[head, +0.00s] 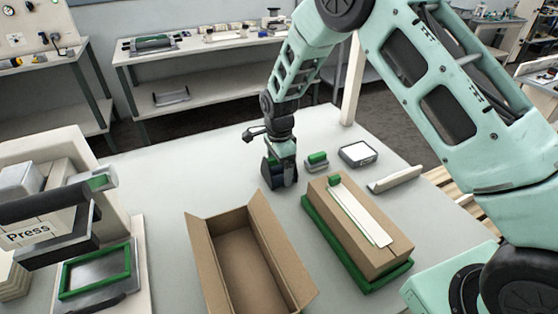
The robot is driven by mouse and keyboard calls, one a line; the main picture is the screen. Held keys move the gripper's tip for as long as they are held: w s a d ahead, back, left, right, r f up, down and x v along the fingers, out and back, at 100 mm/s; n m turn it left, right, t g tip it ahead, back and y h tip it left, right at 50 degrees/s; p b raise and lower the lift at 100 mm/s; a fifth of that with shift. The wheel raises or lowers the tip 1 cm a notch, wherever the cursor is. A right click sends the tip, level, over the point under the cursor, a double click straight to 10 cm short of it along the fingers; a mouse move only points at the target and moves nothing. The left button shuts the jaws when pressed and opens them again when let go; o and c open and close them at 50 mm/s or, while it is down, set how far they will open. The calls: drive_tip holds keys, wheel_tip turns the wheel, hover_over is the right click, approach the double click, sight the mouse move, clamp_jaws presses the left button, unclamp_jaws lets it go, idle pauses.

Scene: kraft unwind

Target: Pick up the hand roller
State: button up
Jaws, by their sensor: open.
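My gripper (282,183) points down over the grey table, left of the closed box and behind the open one. Its fingers look dark and are small in view. A small item with a green top and grey body (316,161) lies just right of my gripper, apart from it; it may be the hand roller, but I cannot tell for sure. A pale bar-shaped piece (396,179) lies farther right on the table. I see nothing clearly held, though the space between the fingers is hard to see.
An open empty cardboard box (213,268) stands at front centre. A closed box (350,240) with a white strip sits on a green tray (385,283). A dark-framed pad (358,154) lies behind. A press (45,225) stands left. The table's (160,190) left-middle is clear.

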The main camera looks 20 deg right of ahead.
drive_tip(key=c, duration=1.2)
drive_tip(key=shift+s, duration=0.1)
drive_tip(key=shift+f, duration=0.1)
drive_tip(key=shift+c, duration=0.7)
drive_tip(key=shift+r+b, duration=0.3)
drive_tip(key=shift+r, duration=0.3)
clamp_jaws()
wheel_tip(320, 180, up, 9)
drive_tip(key=shift+b, duration=0.8)
drive_tip(key=shift+r, duration=0.1)
